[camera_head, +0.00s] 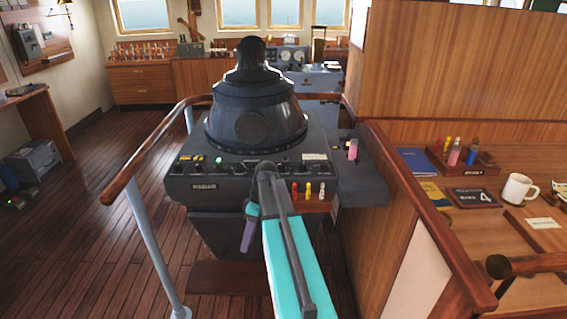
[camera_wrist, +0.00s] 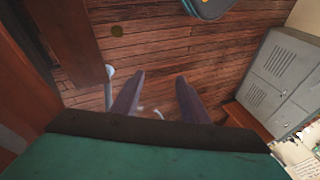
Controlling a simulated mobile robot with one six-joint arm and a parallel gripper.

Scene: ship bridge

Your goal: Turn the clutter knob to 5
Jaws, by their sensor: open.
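The radar console (camera_head: 190,200) stands in the middle of the head view, with a row of small dark knobs (camera_head: 198,169) along its sloping front panel. Their labels and pointers are too small to read, so I cannot tell which knob is the clutter knob or where it points. My arm hides part of the panel's middle. My gripper (camera_head: 247,235) hangs in front of the console, below the panel, pointing down. In the wrist view, my gripper (camera_wrist: 161,78) has its two purple fingers apart, with nothing between them but floor behind.
A wooden handrail (camera_head: 150,150) curves around the console's left, and another rail (camera_head: 425,210) runs along its right. A desk with a mug (camera_head: 517,188) is at right.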

